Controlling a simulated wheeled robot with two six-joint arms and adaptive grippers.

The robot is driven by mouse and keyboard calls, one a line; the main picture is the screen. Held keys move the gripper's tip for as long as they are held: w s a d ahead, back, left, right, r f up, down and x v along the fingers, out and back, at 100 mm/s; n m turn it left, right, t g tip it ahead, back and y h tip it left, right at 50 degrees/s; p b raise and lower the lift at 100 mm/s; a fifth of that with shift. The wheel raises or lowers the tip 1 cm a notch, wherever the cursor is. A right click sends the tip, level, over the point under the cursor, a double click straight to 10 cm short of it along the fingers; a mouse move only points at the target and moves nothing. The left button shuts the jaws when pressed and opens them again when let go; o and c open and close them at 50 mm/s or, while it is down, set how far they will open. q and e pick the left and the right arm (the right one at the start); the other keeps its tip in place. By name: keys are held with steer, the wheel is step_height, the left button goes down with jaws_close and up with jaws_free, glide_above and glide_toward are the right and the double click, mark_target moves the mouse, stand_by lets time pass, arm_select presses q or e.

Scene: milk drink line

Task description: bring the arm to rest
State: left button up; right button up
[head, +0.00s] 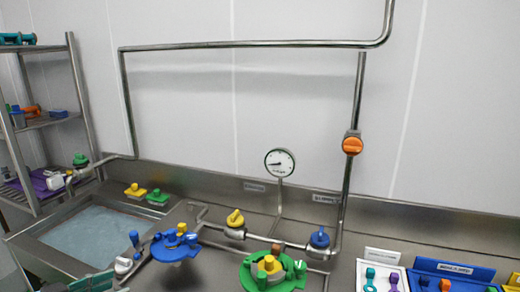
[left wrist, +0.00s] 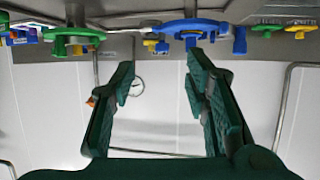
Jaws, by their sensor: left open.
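My left gripper (left wrist: 162,65) shows in the left wrist view with its two dark green fingers spread apart. Nothing is seen between them. That view is upside down, with the bench along the top and the wall below. The blue wheel-shaped part (left wrist: 190,28) appears beyond the fingertips.
The head view shows a blue wheel (head: 176,247), a green wheel (head: 250,275), a water-filled sink (head: 55,232), a round gauge (head: 280,163) and steel pipes (head: 240,44). An orange valve (head: 352,143) sits on the upright pipe. A shelf rack (head: 82,95) stands left.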

arm_select(q)
steer(key=a+f+n+y, duration=0.2)
steer(key=a+f+y, duration=0.3)
steer(key=a, duration=0.5)
steer(key=a+f+n+y, duration=0.1)
steer(key=a+f+y, duration=0.2)
steer(key=a+f, duration=0.5)
steer(key=s+a+f+n+g+y, duration=0.1)
steer(key=s+a+f+g, duration=0.15)
steer(key=s+f, duration=0.5)
steer(key=s+a+f+n+g+y, duration=0.1)
steer(key=s+a+f+y, duration=0.3)
steer(key=f, duration=0.7)
steer(key=s+d+f+g+h, duration=0.2)
steer(key=s+d+f, duration=0.5)
steer(key=s+f, duration=0.25)
steer(key=s+d+f+g+h, duration=0.1)
steer(key=s+d+f+g, duration=0.2)
steer(key=s+d+f, duration=0.45)
steer(key=s+d+f+g+h, duration=0.1)
steer(key=s+d+f, duration=0.1)
steer(key=s+d, duration=0.4)
steer(key=s+d+f+g+h, duration=0.1)
steer(key=s+d+f, duration=0.2)
steer(key=s+d, duration=0.4)
steer(key=shift+d+f+h, duration=0.25)
steer(key=shift+d+h, duration=0.05)
steer(key=shift+d, duration=0.9)
steer(key=shift+c, duration=0.4)
